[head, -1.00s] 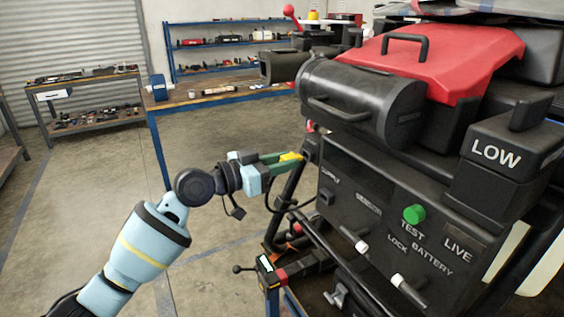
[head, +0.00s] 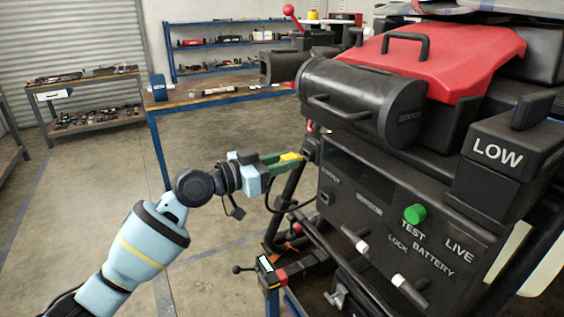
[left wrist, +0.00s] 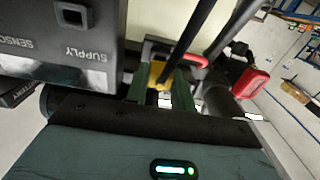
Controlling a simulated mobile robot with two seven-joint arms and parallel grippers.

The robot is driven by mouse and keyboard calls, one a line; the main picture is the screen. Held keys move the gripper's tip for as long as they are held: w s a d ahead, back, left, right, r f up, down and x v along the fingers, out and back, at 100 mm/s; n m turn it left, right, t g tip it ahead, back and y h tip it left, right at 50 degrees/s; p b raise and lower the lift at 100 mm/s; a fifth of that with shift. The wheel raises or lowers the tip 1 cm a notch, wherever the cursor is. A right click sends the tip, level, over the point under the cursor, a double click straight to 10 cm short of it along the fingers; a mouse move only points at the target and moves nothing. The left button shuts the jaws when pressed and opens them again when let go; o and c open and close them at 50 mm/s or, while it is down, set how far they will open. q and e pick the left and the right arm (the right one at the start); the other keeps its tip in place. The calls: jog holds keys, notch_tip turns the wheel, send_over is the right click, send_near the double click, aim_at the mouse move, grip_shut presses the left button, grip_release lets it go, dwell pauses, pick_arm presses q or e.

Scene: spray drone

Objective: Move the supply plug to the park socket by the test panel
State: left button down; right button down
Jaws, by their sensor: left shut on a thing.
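The yellow supply plug (head: 290,157) is held between the green fingers of my left gripper (head: 279,160), beside the upper left corner of the black test panel (head: 352,172). The left wrist view also shows the yellow plug (left wrist: 157,76) between the fingers, with a black cable close by. A small dark block (head: 311,149) sits at the panel corner just beyond the plug; I cannot tell if it is the park socket or if the plug touches it. The socket marked SUPPLY (left wrist: 72,15) is empty. My right gripper is not in view.
A green knob (head: 414,213) and white-tipped levers (head: 361,246) stick out from the panel. A black cylinder (head: 365,100) and a red cover (head: 440,60) overhang it. A workbench (head: 215,95) stands behind.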

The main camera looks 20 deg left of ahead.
pick_arm(q)
jog(key=shift+w+d, duration=0.15)
jog(key=shift+w, duration=0.1)
jog(key=shift+w+d, duration=0.1)
jog(key=shift+w, duration=0.05)
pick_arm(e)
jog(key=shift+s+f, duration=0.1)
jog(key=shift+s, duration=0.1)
pick_arm(q)
jog(key=shift+w+d, duration=0.15)
jog(key=shift+w, duration=0.05)
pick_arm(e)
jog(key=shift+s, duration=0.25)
pick_arm(q)
jog(key=shift+w+d, duration=0.35)
jog(key=shift+w, duration=0.05)
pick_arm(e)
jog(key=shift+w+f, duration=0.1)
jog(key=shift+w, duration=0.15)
pick_arm(q)
jog(key=c, duration=1.1)
grip_release()
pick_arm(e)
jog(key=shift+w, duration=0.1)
